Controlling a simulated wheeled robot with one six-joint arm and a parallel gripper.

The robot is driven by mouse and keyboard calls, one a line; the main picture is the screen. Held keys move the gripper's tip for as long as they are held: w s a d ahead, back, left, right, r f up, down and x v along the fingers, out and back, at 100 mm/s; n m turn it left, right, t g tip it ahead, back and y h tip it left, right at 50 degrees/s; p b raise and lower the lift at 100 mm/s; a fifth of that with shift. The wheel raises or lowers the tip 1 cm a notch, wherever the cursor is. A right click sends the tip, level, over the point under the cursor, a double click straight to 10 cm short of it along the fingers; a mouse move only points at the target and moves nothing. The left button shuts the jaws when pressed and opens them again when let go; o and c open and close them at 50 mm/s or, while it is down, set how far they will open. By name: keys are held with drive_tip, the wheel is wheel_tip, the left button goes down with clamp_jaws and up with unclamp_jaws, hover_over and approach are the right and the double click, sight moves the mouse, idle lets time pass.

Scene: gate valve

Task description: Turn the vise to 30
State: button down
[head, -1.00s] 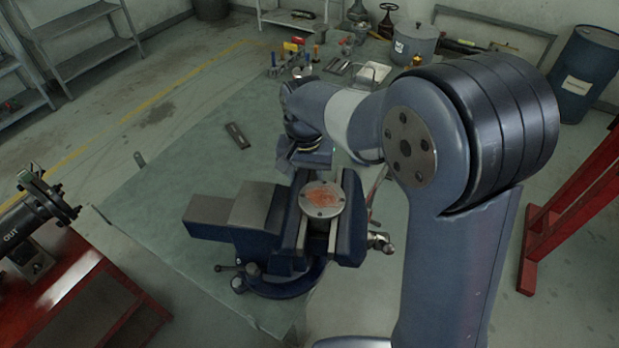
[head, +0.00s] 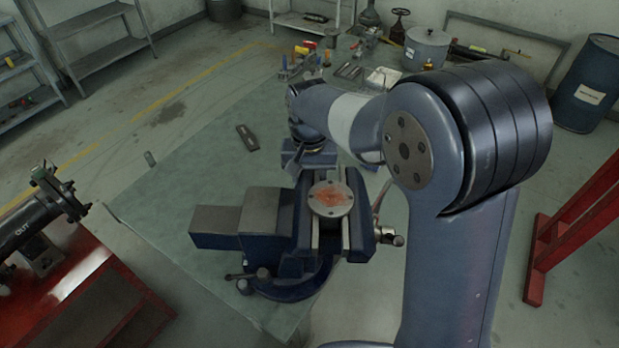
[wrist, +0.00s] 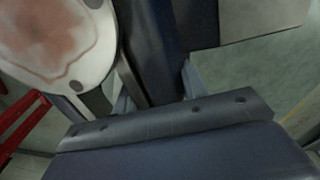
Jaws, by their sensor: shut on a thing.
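The dark blue vise (head: 270,272) stands on a swivel base in the middle of the head view. Its anvil end points left, and a round, rust-stained flange (head: 331,197) sits flat in its jaws. My gripper (head: 309,160) is at the far side of the vise, beside the jaws, and shut on part of it. Its fingertips and the exact grip spot are hidden in the head view. In the wrist view the flange (wrist: 60,40) fills the upper left and the vise body (wrist: 150,45) is right beside it. My gripper's housing covers the bottom there.
A green mat (head: 190,190) lies around the vise, with a small dark plate (head: 247,137) on it. A red bench with a pipe (head: 45,220) is at the left, a red frame (head: 575,230) at the right. Tools and a grey pot (head: 426,48) stand behind.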

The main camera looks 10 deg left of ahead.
drive_tip(key=c, duration=0.8)
unclamp_jaws()
drive_tip(key=shift+r, duration=0.1)
wheel_tip(320, 180, up, 11)
drive_tip(key=shift+f+b, duration=0.15)
drive_tip(key=shift+b, duration=0.25)
wheel_tip(320, 180, down, 11)
drive_tip(key=shift+r+p, duration=0.1)
drive_tip(key=shift+p, duration=0.3)
